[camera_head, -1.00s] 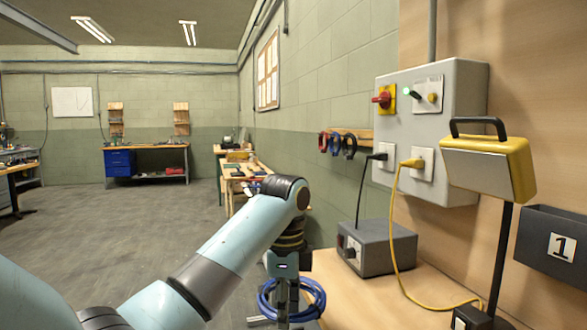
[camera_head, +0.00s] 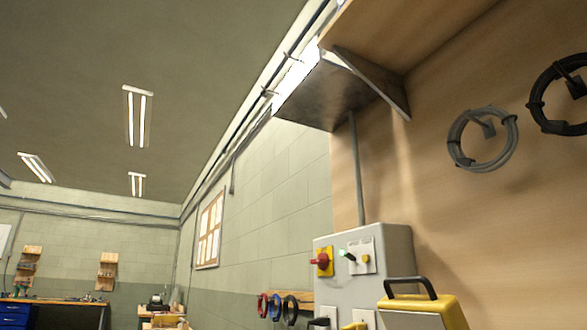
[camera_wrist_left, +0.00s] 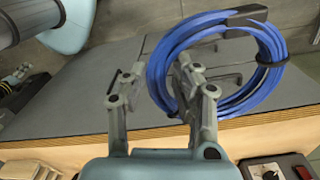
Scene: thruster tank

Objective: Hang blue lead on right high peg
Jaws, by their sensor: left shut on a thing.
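The blue lead (camera_wrist_left: 158,72) is a coil bound with dark ties, seen in the left wrist view at the upper middle and right. My left gripper (camera_wrist_left: 160,78) is shut on the lead, with the coil at its right finger; the exact grip is hard to make out. In the head view, a peg (camera_head: 487,127) high on the wooden panel carries a grey coiled lead (camera_head: 462,153). Another peg (camera_head: 574,84), farther right and higher, carries a black coiled lead (camera_head: 537,103), cut by the picture edge. No empty peg shows. My right gripper is out of view.
A grey control box (camera_head: 395,245) with a red switch is on the wall, with a yellow lamp (camera_head: 450,312) in front. A bracketed shelf (camera_head: 420,30) juts out above. In the wrist view a wooden bench edge (camera_wrist_left: 255,125) and a grey instrument (camera_wrist_left: 275,168) lie close below.

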